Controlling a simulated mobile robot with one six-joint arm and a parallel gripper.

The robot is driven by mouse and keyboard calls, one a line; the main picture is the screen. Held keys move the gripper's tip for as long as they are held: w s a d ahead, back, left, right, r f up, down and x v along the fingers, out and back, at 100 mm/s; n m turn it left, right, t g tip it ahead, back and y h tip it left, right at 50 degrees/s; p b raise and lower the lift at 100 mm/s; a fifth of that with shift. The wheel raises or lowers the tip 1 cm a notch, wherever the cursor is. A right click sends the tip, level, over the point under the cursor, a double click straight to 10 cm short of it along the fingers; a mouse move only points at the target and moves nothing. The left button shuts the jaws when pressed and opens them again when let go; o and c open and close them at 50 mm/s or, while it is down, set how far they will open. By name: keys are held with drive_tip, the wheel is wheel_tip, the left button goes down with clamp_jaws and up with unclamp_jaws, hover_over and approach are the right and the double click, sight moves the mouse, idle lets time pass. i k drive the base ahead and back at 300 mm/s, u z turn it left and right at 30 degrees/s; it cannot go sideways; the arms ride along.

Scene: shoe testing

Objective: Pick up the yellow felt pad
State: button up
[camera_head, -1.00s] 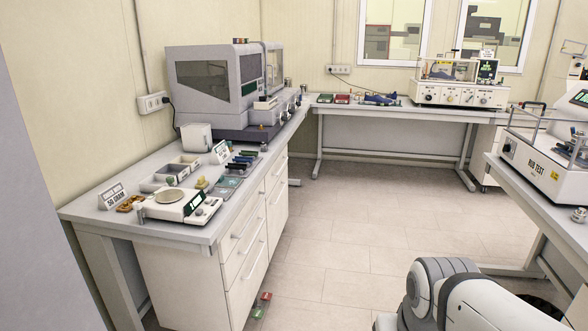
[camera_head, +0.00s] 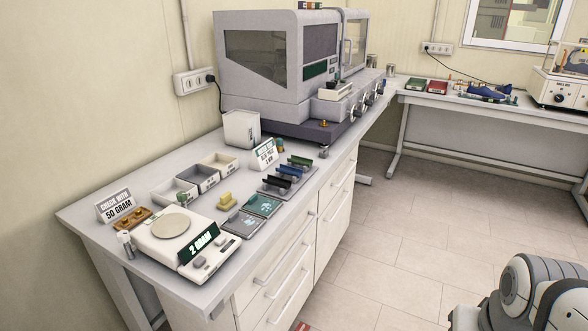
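A small yellow block (camera_head: 226,199), which looks like the yellow felt pad, lies on the grey left bench (camera_head: 92,217). It sits between the scale (camera_head: 172,226) and the open trays, just behind a dark flat plate. Part of my arm shows at the lower right, apart from the bench. My gripper is not in view.
A large grey machine (camera_head: 285,75) stands at the back of the bench. Several small trays (camera_head: 196,178), a green plate (camera_head: 262,206) and a rack of coloured pieces (camera_head: 291,173) surround the yellow block. The floor (camera_head: 410,240) right of the drawers is clear.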

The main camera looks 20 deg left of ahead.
sight(227, 201)
drive_tip(key=u, duration=0.6)
drive_tip(key=i, duration=1.25)
drive_tip(key=u, duration=0.95)
drive_tip(key=i, duration=0.4)
drive_tip(key=u, duration=0.3)
drive_tip(key=k, duration=0.75)
drive_tip(key=u, duration=0.2)
drive_tip(key=i, duration=0.75)
drive_tip(key=z, duration=0.05)
